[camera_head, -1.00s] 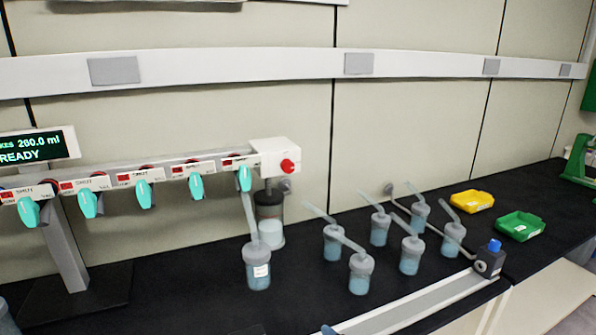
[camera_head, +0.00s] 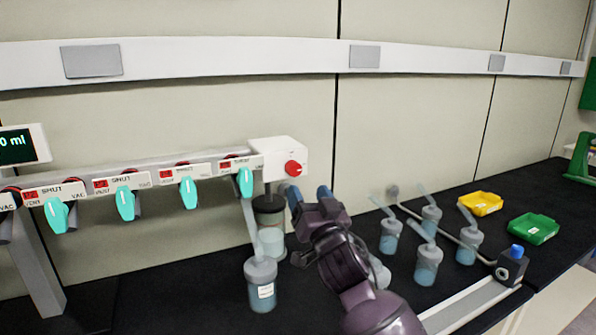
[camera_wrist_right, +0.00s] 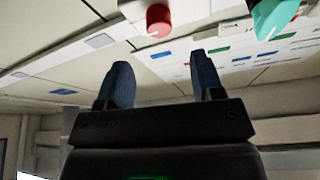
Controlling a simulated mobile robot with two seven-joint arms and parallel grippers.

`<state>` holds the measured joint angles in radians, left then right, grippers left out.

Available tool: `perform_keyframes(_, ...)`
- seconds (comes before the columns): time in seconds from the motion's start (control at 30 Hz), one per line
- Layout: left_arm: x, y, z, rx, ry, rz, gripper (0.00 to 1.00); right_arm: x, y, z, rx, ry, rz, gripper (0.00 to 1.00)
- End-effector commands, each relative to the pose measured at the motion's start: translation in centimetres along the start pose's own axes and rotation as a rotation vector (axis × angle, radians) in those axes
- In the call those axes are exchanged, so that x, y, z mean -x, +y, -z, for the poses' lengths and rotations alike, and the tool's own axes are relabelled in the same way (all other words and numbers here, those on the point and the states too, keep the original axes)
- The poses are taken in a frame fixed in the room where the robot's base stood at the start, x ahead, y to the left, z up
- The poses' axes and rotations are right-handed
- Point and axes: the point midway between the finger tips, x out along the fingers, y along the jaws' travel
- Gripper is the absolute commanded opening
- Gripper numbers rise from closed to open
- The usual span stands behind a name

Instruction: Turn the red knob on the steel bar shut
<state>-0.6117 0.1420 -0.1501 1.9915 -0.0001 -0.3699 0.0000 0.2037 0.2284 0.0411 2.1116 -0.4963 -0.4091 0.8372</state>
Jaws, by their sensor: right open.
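The red knob (camera_head: 293,168) sits on the front of a white box (camera_head: 272,150) at the right end of the steel bar (camera_head: 100,177). My right gripper (camera_head: 309,192) is below and slightly right of the knob in the head view, open and apart from it. In the right wrist view the knob (camera_wrist_right: 158,20) is at the top, beyond the two blue fingers (camera_wrist_right: 163,85), with nothing between them. A turquoise handle (camera_wrist_right: 275,18) shows at the top right of that view. My left gripper is not in view.
Turquoise valve handles (camera_head: 189,192) hang along the bar. A flask (camera_head: 260,283) with a tube stands below the box, near my right arm. Several more flasks (camera_head: 427,264) stand to the right. Yellow (camera_head: 481,203) and green (camera_head: 533,229) trays lie farther right.

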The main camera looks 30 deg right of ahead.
Motion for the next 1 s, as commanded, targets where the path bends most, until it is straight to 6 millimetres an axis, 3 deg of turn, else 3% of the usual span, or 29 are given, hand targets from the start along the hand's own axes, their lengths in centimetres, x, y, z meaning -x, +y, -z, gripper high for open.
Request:
perform_keyframes(0.2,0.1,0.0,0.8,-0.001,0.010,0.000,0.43,-4.0,-0.1,0.1,0.001,0.001,0.001,0.61)
perform_keyframes(0.4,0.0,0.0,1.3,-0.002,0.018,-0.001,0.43,-6.5,0.0,0.0,0.001,-0.001,0.001,0.61)
perform_keyframes(0.87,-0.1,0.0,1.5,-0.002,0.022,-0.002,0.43,-7.7,0.0,-0.1,0.000,-0.001,0.000,0.61)
perform_keyframes(1.0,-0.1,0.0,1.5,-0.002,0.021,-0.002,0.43,-7.6,0.0,-0.1,0.000,-0.001,0.000,0.44)
